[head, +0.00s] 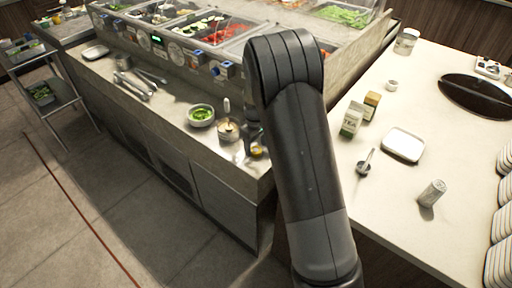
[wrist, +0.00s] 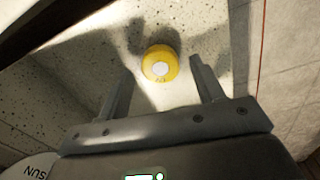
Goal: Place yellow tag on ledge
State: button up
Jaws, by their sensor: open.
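The yellow tag (wrist: 160,64) is round with a white middle and lies on a pale speckled surface (wrist: 70,75) in the wrist view. My gripper (wrist: 161,68) is open, with one finger on each side of the tag in the picture. Whether the fingers are level with the tag or above it, I cannot tell. In the head view a small yellow spot, likely the tag (head: 257,151), shows at the right end of the ledge (head: 180,120) in front of the food wells. My arm hides much of the gripper there.
A bowl of greens (head: 201,115) and a small tan-topped container (head: 228,129) stand close left of my gripper. Tongs (head: 135,88) lie farther left. The right counter (head: 385,210) holds cartons (head: 352,119), a white tray (head: 403,145) and a can (head: 432,193).

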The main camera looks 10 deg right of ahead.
aim_at(256, 150)
jog(key=s+d+r+m+t, duration=0.1)
jog(key=s+r, duration=0.2)
jog(key=r, duration=0.7)
jog(key=s+d+r+m, duration=0.1)
jog(key=s+r, duration=0.3)
jog(key=r, duration=0.5)
jog(key=s+d+r+m+t, duration=0.1)
jog(key=s+r+m, duration=0.1)
jog(key=s, duration=0.6)
jog(key=s+d+r+m+t, duration=0.1)
jog(key=s+d+r+t, duration=0.1)
jog(key=s, duration=0.7)
jog(key=s+d+r+m+t, duration=0.1)
jog(key=s+r, duration=0.3)
jog(key=s, duration=0.5)
jog(key=shift+d+m+t, duration=0.3)
jog(key=shift+d+m, duration=0.2)
jog(key=shift+m, duration=0.3)
